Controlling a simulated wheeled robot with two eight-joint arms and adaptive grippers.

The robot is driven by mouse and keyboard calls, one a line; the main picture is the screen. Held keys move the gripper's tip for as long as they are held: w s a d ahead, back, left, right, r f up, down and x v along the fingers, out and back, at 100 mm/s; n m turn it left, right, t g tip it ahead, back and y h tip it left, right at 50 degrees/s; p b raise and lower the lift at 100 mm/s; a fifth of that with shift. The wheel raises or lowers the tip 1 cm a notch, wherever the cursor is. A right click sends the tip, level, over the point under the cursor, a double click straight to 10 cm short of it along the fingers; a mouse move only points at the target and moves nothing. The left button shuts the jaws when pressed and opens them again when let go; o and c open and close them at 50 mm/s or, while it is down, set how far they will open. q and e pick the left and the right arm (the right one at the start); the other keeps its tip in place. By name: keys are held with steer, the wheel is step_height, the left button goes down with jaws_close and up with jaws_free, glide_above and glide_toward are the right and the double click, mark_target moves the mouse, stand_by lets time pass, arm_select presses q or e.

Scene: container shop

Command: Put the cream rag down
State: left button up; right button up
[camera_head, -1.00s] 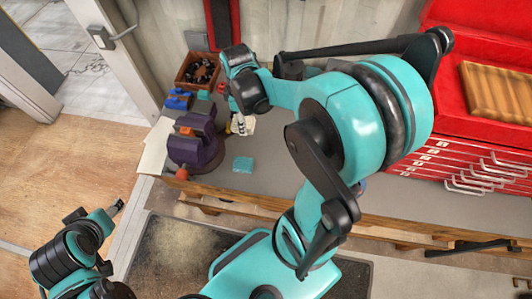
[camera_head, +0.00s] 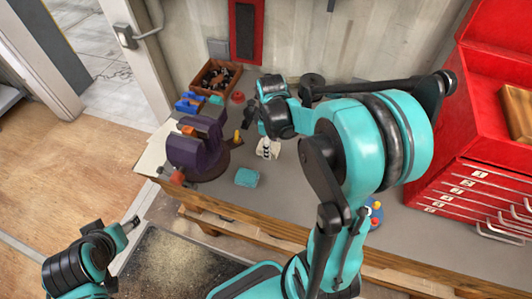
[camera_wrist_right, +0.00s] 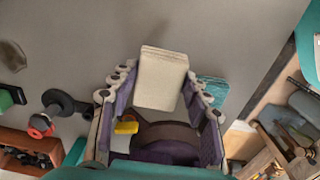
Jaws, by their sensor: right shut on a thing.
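The cream rag (camera_wrist_right: 162,78) is a pale folded block between the fingertips of my right gripper (camera_wrist_right: 160,100) in the wrist view. The fingers stand on both sides of it and are shut on it. In the head view the right gripper (camera_head: 266,146) points down over the workbench, right of the purple vise, and a pale part of the rag (camera_head: 275,153) shows at its fingertips. I cannot tell whether the rag touches the bench. My left gripper (camera_head: 132,225) is at the lower left, off the bench; its jaw state is unclear.
The purple vise (camera_head: 196,152) stands left of the rag. A teal block (camera_head: 247,177) lies nearer the bench's front edge. A wooden box of dark parts (camera_head: 217,77) is at the back left. A red tool chest (camera_head: 475,190) stands right. Grey bench top (camera_head: 300,185) is bare nearby.

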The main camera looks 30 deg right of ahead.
steer(key=shift+w+a+f, duration=0.2)
steer(key=shift+w+f, duration=0.2)
steer(key=shift+w, duration=0.15)
steer(key=shift+w+a+f, duration=0.15)
steer(key=shift+w+f, duration=0.25)
steer(key=shift+w, duration=0.15)
step_height(320, 180, down, 4)
steer(key=shift+r+b, duration=0.25)
steer(key=shift+b, duration=0.4)
steer(key=shift+f, duration=0.15)
steer(key=shift+s, duration=0.1)
steer(key=shift+f, duration=0.2)
steer(key=o, duration=1.2)
steer(key=shift+r, duration=0.15)
